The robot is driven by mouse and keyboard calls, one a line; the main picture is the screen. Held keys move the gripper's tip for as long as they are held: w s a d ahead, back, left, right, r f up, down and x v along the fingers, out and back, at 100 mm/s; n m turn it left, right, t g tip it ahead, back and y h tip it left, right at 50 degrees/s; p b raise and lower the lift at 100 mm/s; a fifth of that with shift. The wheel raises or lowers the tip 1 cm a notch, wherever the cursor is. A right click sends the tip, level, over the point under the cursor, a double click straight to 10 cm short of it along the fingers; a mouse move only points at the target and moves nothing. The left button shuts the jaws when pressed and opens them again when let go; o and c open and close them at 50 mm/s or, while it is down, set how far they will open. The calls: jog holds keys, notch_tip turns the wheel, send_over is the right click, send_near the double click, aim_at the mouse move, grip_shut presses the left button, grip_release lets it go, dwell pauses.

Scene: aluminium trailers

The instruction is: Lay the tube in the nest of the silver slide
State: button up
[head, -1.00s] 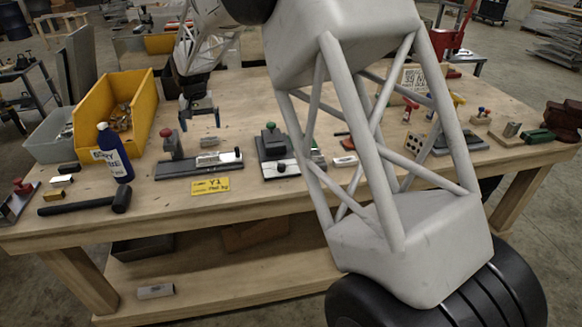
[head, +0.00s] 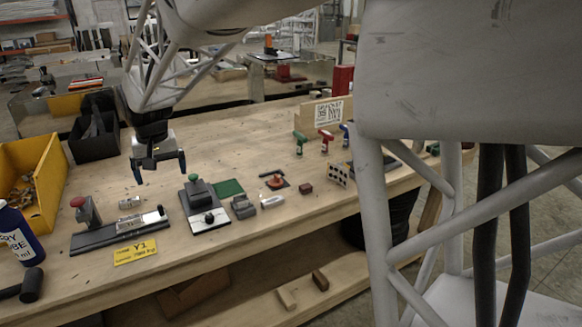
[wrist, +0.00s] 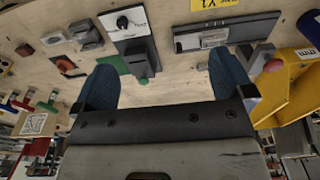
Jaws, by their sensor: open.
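My gripper (head: 161,172) is open and empty above the bench, behind the two nearest fixtures; its blue fingers also show in the wrist view (wrist: 165,88). A small grey metal piece (head: 129,202), possibly the tube, lies behind the left fixture. A short pale cylinder (head: 271,201) lies further right and could also be the tube. The left fixture (head: 120,232) is a dark plate with a silver insert and a red knob. The middle fixture (head: 205,218) has a silver plate, black knob and green-topped block. I cannot tell which is the silver slide; no nest shows clearly.
A yellow Y1 card (head: 135,252) lies at the front edge. A blue bottle (head: 18,235), yellow bin (head: 40,172) and black bin (head: 95,140) stand left. A green pad (head: 228,187) and grey block (head: 243,207) lie right of the middle fixture. The bench behind is mostly clear.

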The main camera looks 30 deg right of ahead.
jog(key=s+d+r, duration=0.1)
jog(key=s+d, duration=0.4)
jog(key=s, duration=0.4)
jog(key=s+d+r, duration=0.2)
jog(key=s+d, duration=0.2)
jog(key=s, duration=0.6)
jog(key=s+d+f, duration=0.2)
jog(key=s, duration=0.6)
jog(key=s+d+f+t, duration=0.1)
jog(key=s+d+f, duration=0.1)
jog(key=s, duration=0.7)
jog(key=shift+s+d+f+t, duration=0.2)
jog(key=shift+d+f+t, duration=0.1)
jog(key=shift+d+f, duration=0.1)
